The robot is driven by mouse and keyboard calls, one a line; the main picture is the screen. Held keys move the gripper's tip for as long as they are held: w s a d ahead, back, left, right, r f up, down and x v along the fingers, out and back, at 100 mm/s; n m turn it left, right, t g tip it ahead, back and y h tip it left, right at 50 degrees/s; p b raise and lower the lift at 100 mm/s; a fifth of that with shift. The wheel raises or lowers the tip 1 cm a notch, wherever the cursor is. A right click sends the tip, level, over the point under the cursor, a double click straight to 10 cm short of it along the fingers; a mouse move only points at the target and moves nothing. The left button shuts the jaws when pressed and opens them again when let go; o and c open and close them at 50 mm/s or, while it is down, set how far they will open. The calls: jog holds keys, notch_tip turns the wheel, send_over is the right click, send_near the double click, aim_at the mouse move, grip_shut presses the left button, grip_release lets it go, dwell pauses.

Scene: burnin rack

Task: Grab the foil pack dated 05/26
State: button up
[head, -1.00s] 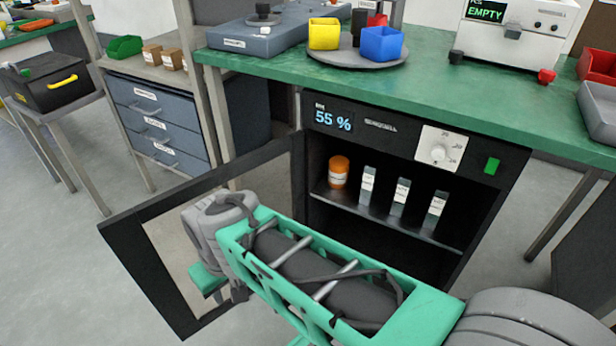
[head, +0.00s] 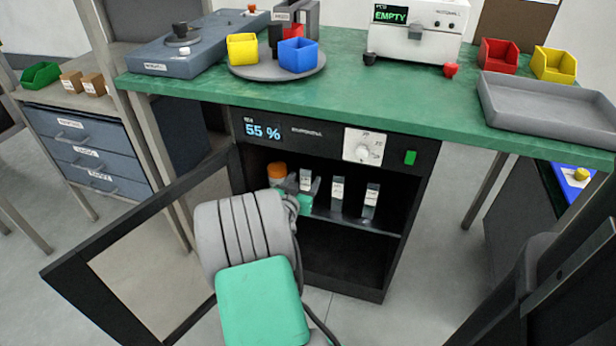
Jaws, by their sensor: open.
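Three slim grey foil packs with white labels stand upright in a row on the shelf of the open dark cabinet (head: 340,260): a left pack (head: 306,178), a middle pack (head: 337,192) and a right pack (head: 371,201). The dates on their labels are too small to read. My gripper (head: 303,186) is open and reaches into the cabinet at the left pack. Its fingers show on either side of that pack in the picture; whether they touch it I cannot tell. My wrist hides part of the gripper and the lower left shelf.
An orange-capped jar (head: 277,171) stands left of the packs, partly hidden by my arm. The cabinet door (head: 70,268) is swung open to the left. The green bench top (head: 410,105) overhangs the cabinet. The space below the shelf looks empty.

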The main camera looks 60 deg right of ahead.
jog(key=b+x, duration=0.2)
jog(key=x, duration=0.5)
jog(key=shift+d+b, duration=0.3)
jog(key=shift+d, duration=0.1)
jog(key=shift+r, duration=0.1)
grip_shut()
jog(key=shift+r, duration=0.1)
